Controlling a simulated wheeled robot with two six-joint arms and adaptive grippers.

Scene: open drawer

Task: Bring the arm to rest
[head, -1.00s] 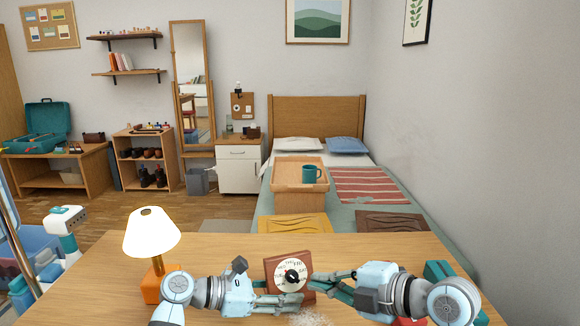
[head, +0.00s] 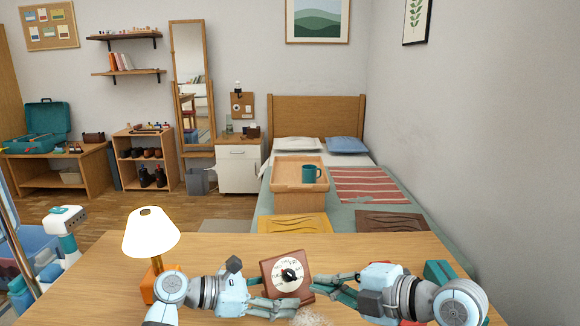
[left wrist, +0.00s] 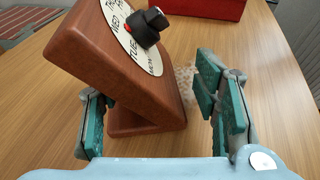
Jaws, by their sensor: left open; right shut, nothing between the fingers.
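A wooden stand (head: 268,268) with a round white dial of days and a black knob (head: 289,275) sits on the desk between my grippers. My left gripper (head: 277,293) is open, with one finger on either side of the stand. In the left wrist view the stand (left wrist: 120,75) leans across between the spread fingers of that gripper (left wrist: 155,108). The right-hand finger there is apart from it; the left one is partly hidden behind it, and I cannot tell whether it touches. My right gripper (head: 320,283) is shut and empty, just right of the stand.
A lit lamp (head: 150,232) with an orange base stands left of my left arm. A red box (left wrist: 205,8) lies beyond the stand. A teal thing (head: 440,271) is behind my right arm. The desk (head: 210,252) is clear behind the stand.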

